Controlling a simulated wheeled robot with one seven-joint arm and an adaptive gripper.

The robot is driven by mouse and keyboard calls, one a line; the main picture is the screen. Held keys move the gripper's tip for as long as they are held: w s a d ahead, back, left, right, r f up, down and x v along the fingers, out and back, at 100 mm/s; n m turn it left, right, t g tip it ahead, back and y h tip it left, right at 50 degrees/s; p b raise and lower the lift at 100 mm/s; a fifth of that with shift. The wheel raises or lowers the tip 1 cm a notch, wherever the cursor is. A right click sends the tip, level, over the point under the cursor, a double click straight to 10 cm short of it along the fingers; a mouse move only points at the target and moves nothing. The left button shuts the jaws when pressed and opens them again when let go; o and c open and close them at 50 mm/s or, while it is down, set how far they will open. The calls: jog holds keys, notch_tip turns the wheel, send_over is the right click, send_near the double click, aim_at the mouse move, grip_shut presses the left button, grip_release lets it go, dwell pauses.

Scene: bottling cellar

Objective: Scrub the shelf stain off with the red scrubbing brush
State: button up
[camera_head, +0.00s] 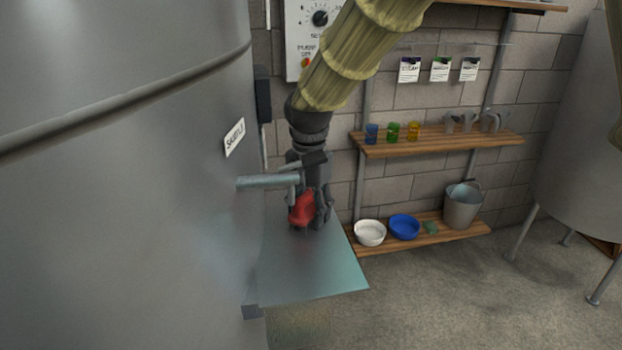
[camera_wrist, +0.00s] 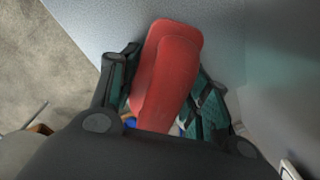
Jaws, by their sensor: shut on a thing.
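The red scrubbing brush (camera_head: 302,209) is held in my gripper (camera_head: 313,215) over the metal shelf (camera_head: 305,275) that juts from the big tank. In the wrist view the red brush (camera_wrist: 168,75) lies between the two fingers of my gripper (camera_wrist: 160,95), which are shut on it. The brush is close to the shelf surface (camera_wrist: 215,30); I cannot tell whether it touches. I cannot make out a stain on the visible part of the shelf; the part under the brush and gripper is hidden.
A pipe stub (camera_head: 262,182) sticks out of the tank (camera_head: 170,200) close beside my gripper. A wooden wall shelf (camera_head: 440,140) holds cups, and a lower one (camera_head: 440,236) holds a white bowl (camera_head: 369,233), a blue bowl (camera_head: 404,227) and a bucket (camera_head: 463,206).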

aim_at(311, 194)
jog(key=shift+s+d+r, duration=0.1)
jog(key=shift+s, duration=0.15)
notch_tip(311, 194, up, 3)
jog(key=shift+d+p, duration=0.1)
jog(key=shift+p, duration=0.9)
jog(key=shift+r+p, duration=2.3)
jog(key=shift+r, duration=0.25)
